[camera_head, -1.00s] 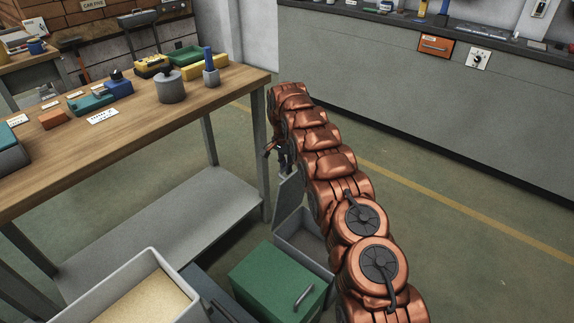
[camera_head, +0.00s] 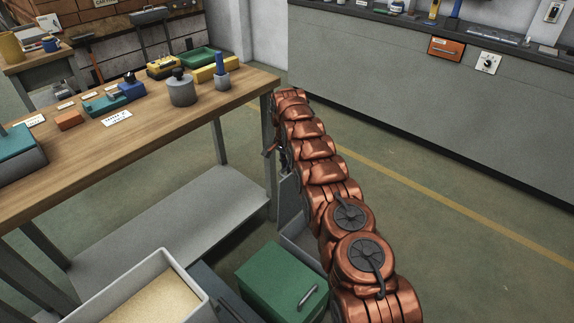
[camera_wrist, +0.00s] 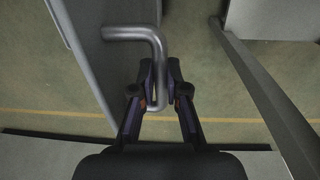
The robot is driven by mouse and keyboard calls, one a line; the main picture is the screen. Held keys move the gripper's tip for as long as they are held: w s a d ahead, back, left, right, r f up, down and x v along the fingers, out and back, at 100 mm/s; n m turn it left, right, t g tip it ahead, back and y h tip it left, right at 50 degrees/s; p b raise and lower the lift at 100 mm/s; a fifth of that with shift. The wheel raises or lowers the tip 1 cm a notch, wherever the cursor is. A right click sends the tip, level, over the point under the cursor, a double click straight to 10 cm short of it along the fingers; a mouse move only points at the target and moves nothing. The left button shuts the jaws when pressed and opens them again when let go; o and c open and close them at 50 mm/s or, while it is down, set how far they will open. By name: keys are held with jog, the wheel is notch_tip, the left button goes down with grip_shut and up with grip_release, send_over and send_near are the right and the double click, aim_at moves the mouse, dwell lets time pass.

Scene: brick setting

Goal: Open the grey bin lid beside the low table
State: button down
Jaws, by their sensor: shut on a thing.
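The grey bin (camera_head: 302,243) stands on the floor beside the low table, partly hidden behind my arm. Its grey lid (camera_head: 289,205) stands raised, steeply tilted up from the bin, and the bin's inside shows in part. In the wrist view the lid (camera_wrist: 88,45) is at the upper left, with a bent metal handle (camera_wrist: 138,33) on it. My gripper (camera_wrist: 160,88) is shut on this handle, with a finger on either side of the bar. In the head view the gripper is mostly hidden by my arm near the table leg.
A green box (camera_head: 280,280) with a handle stands in front of the bin. An open light-grey container (camera_head: 165,262) is to its left. The wooden table (camera_head: 150,135) with a lower shelf (camera_head: 165,225) is close on the left. Open floor (camera_head: 440,215) lies to the right.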

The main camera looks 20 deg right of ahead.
jog(key=shift+w+r+p, duration=0.1)
jog(key=shift+w+p, duration=0.35)
jog(key=shift+w, duration=0.3)
dwell(0.4)
jog(key=c, duration=1.5)
grip_release()
jog(key=o, duration=0.3)
jog(key=shift+a, duration=0.2)
jog(key=shift+s+a, duration=0.1)
jog(key=shift+s+f+b, duration=0.2)
jog(key=shift+s+b, duration=0.1)
